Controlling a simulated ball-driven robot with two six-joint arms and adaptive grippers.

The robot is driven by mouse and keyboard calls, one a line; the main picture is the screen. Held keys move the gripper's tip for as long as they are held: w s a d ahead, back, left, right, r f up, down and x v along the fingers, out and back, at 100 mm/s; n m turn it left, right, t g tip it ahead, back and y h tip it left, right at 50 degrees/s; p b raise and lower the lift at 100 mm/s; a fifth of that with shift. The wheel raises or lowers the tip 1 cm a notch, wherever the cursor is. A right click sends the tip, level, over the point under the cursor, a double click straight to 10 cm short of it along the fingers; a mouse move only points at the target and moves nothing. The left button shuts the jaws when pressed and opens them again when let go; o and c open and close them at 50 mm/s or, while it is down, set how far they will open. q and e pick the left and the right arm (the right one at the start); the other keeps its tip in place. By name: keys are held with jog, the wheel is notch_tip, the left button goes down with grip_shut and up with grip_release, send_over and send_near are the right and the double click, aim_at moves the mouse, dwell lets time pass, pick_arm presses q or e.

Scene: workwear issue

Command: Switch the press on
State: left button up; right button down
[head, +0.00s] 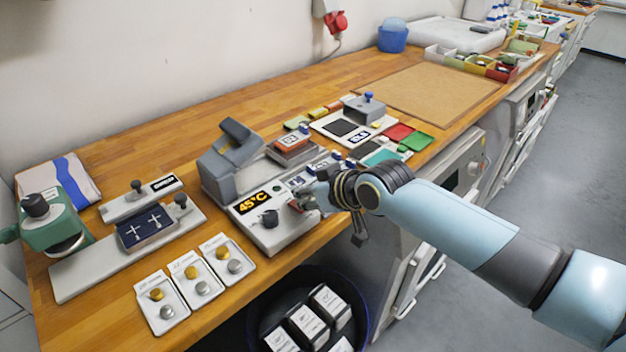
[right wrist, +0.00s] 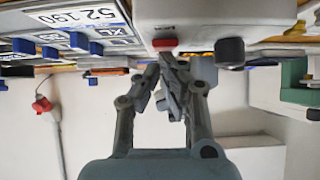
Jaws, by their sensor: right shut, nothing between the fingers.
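The press (head: 283,233) is a light grey box with a lit orange display (head: 254,202) reading 45°C, a black knob (head: 270,218) and a red switch (head: 296,205). A grey raised clamp part (head: 222,165) stands behind it. My right gripper (head: 308,198) is shut and empty at the switch end of the press. In the right wrist view, which is upside down, the red switch (right wrist: 164,44) is just beyond the fingertips (right wrist: 168,64), and the black knob (right wrist: 229,53) is to its right. I cannot tell whether the fingertips touch the switch. My left gripper is out of view.
Cards with metal and brass snaps (head: 196,268) lie at the bench's front edge. A green hand press (head: 50,222) stands at left. Size tags and colored pads (head: 398,133) crowd the bench behind my right arm. A dark bin with packs (head: 255,318) is below.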

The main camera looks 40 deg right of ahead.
aim_at(310, 214)
jog(key=r+p, duration=0.4)
jog(key=r, duration=0.1)
jog(key=shift+w, duration=0.2)
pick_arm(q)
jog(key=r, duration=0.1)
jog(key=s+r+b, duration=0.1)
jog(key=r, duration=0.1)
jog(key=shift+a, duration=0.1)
pick_arm(e)
jog(key=r+v, duration=0.1)
jog(key=v, duration=0.8)
jog(key=shift+w, duration=0.35)
